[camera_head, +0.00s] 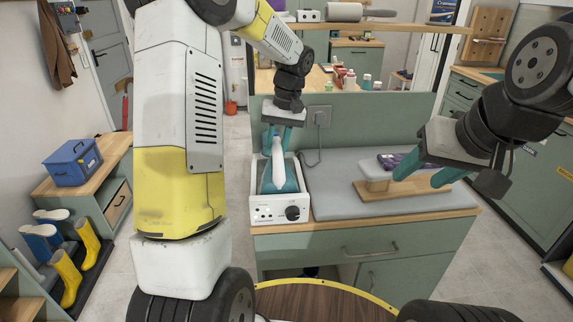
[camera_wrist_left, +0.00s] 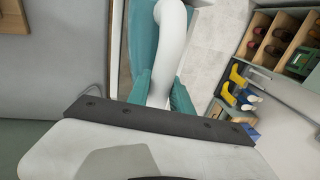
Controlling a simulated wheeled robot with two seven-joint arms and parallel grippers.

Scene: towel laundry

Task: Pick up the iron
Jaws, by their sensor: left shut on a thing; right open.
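The iron (camera_head: 289,185) has a teal body and a white handle. It sits in a white box-shaped station (camera_head: 272,212) with a dark knob on its front. My left gripper (camera_head: 278,146) comes down from above and is shut on the white handle. In the left wrist view the handle of the iron (camera_wrist_left: 167,55) passes between the teal fingers of my left gripper (camera_wrist_left: 162,92). I cannot tell whether the iron still touches the station. My right gripper (camera_head: 422,173) is open, with nothing seen between its fingers, over a wooden board to the right.
The wooden board (camera_head: 386,192) lies on a grey ironing pad (camera_head: 330,207). A dark purple folded cloth (camera_head: 390,160) lies behind it. A green panel with a socket (camera_head: 319,117) and a cord stands behind the station. A blue box (camera_head: 72,163) sits on a bench at the left.

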